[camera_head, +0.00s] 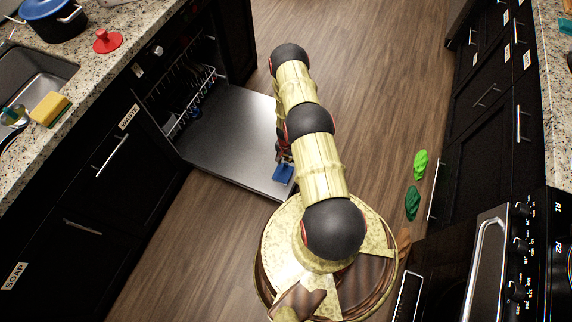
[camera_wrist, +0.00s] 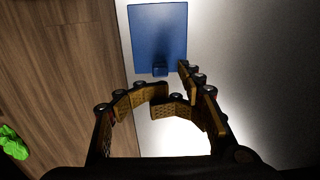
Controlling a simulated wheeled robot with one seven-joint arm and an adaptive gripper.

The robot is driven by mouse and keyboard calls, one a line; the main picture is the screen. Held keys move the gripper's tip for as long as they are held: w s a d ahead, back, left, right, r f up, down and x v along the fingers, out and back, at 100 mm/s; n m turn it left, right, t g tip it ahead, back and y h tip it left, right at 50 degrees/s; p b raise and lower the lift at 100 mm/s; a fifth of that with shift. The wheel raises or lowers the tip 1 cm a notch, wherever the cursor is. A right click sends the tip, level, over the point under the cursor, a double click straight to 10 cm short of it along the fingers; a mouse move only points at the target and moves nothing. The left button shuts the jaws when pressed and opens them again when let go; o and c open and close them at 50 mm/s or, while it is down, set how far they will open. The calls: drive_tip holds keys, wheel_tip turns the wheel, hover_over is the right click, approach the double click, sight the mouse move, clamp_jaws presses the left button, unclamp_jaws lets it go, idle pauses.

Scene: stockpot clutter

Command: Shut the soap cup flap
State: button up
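The soap cup flap (camera_wrist: 158,36) is a flat blue rectangle with a small blue tab on its near edge. It lies against the inner face of the open dishwasher door (camera_head: 232,133) and looks open. In the head view the flap (camera_head: 283,173) shows near the door's right edge, partly hidden by my arm. My gripper (camera_wrist: 172,84) has bent, parted fingers with nothing between them. It is just below the flap in the wrist view, with the right fingertip close to the tab. Contact cannot be told. The soap cup itself is not clearly seen.
A dish rack (camera_head: 193,98) sits inside the dishwasher. Counters and black cabinets flank a wooden floor (camera_head: 370,90). A light green item (camera_head: 421,165) and a dark green one (camera_head: 412,203) lie on the floor at right. A stove (camera_head: 490,262) stands at lower right.

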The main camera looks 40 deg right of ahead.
sight(286, 164)
drive_tip(key=shift+f+b, duration=0.45)
drive_tip(key=shift+f, duration=1.05)
drive_tip(key=shift+c, duration=0.7)
drive_tip(key=c, duration=0.7)
clamp_jaws()
drive_tip(key=shift+s, duration=0.15)
drive_tip(key=o, duration=0.5)
unclamp_jaws()
drive_tip(key=shift+s+d, duration=0.1)
drive_tip(key=o, duration=0.3)
drive_tip(key=shift+w, duration=0.2)
drive_tip(key=shift+o, duration=0.2)
